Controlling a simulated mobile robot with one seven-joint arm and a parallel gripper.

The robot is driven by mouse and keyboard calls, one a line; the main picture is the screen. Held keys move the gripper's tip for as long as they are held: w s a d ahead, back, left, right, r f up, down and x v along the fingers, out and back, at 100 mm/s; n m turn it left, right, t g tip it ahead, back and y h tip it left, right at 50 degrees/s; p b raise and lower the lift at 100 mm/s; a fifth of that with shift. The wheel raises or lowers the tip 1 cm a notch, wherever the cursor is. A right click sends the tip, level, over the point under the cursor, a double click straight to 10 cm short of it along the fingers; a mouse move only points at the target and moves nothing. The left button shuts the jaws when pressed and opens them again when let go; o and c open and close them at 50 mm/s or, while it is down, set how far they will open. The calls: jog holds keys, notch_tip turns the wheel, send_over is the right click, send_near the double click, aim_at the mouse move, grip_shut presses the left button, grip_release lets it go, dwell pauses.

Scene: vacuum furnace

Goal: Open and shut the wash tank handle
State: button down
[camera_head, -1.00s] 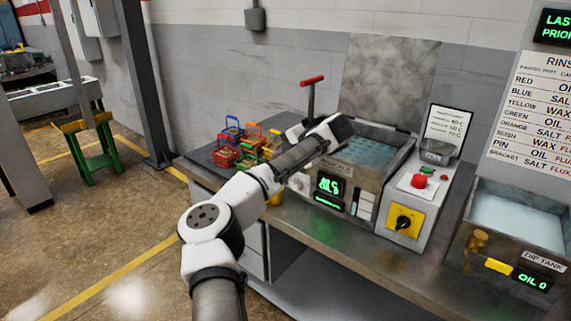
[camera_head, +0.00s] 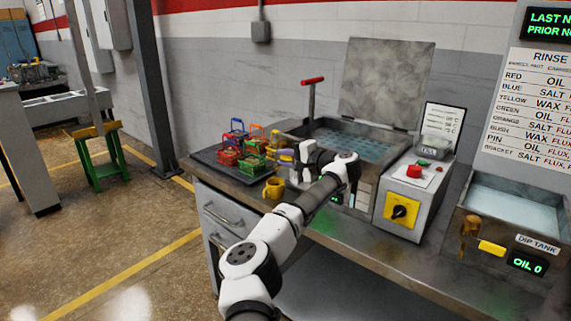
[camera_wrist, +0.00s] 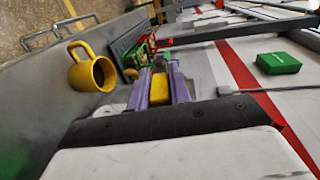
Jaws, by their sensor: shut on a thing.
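The wash tank (camera_head: 365,165) stands on the bench with bluish liquid inside and its grey lid (camera_head: 390,85) raised behind. A red-topped T-shaped lever (camera_head: 312,82) stands upright at its back left. My gripper (camera_head: 284,156) is at the tank's left front side, partly hidden by my wrist. In the wrist view its two purple fingers (camera_wrist: 158,90) are shut on a yellow block-like handle (camera_wrist: 160,90). I cannot tell how this handle joins the tank.
A yellow mug (camera_head: 274,188) stands close to my gripper at the bench's front. Several coloured baskets (camera_head: 232,150) sit on a dark tray at left. The dip tank (camera_head: 515,215) is farther right.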

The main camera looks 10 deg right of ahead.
jog(key=shift+d+f, duration=0.1)
jog(key=shift+f, duration=0.05)
dwell(0.3)
jog(key=c, duration=1.3)
grip_release()
jog(key=shift+b, duration=0.3)
jog(key=b+v, duration=0.1)
jog(key=v, duration=0.3)
jog(key=b+v, duration=0.1)
jog(key=v, duration=0.4)
jog(key=b+v, duration=0.1)
jog(key=v, duration=0.3)
jog(key=shift+s+d+f, duration=0.25)
jog(key=shift+s+f, duration=0.1)
jog(key=shift+s, duration=0.05)
jog(key=shift+w+t, duration=0.1)
jog(key=shift+t, duration=0.2)
